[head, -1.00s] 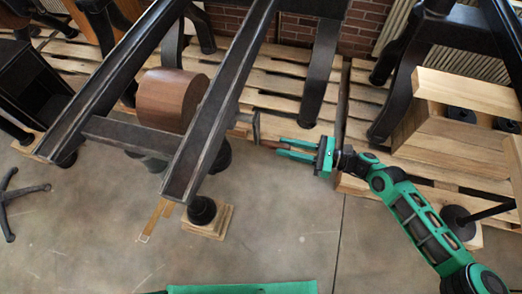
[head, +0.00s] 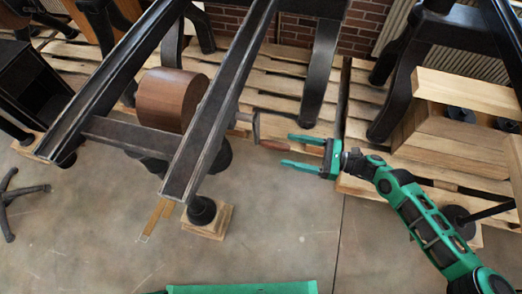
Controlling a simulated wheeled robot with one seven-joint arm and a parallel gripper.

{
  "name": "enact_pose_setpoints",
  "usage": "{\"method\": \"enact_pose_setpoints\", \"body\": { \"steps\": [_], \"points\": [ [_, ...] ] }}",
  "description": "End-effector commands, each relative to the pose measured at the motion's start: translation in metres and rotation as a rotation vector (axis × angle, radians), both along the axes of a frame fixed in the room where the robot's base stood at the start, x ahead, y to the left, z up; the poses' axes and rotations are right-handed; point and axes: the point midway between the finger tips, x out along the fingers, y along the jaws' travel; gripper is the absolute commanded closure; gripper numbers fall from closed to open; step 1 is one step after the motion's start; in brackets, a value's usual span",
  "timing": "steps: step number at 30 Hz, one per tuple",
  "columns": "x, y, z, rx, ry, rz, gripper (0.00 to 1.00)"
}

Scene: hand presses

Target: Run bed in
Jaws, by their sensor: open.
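The press's two long dark rails (head: 215,115) run from the upper right down to the lower left. A brown wooden drum (head: 168,100) sits between them. A dark crank arm (head: 257,126) sticks out beside the right rail and ends in a reddish-brown handle grip (head: 274,146). My gripper (head: 287,150) is open, its green fingers spread above and below in the picture. The grip's right end lies near or between the fingertips; contact cannot be told. I cannot make out a separate bed on the visible stretch of rails.
A wooden block under a dark press frame (head: 455,135) stands at the right on pallets (head: 365,110). A rail foot rests on a small wooden block (head: 222,222). The concrete floor (head: 270,235) in front is clear.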

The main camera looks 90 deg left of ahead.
Motion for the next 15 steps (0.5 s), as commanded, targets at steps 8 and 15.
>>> {"method": "enact_pose_setpoints", "body": {
  "steps": [8, 15],
  "points": [
    [0.024, -0.007, 0.000, -0.001, -0.001, -0.002, 0.30],
    [0.043, -0.013, 0.000, -0.001, -0.001, -0.002, 0.30]
  ]
}}
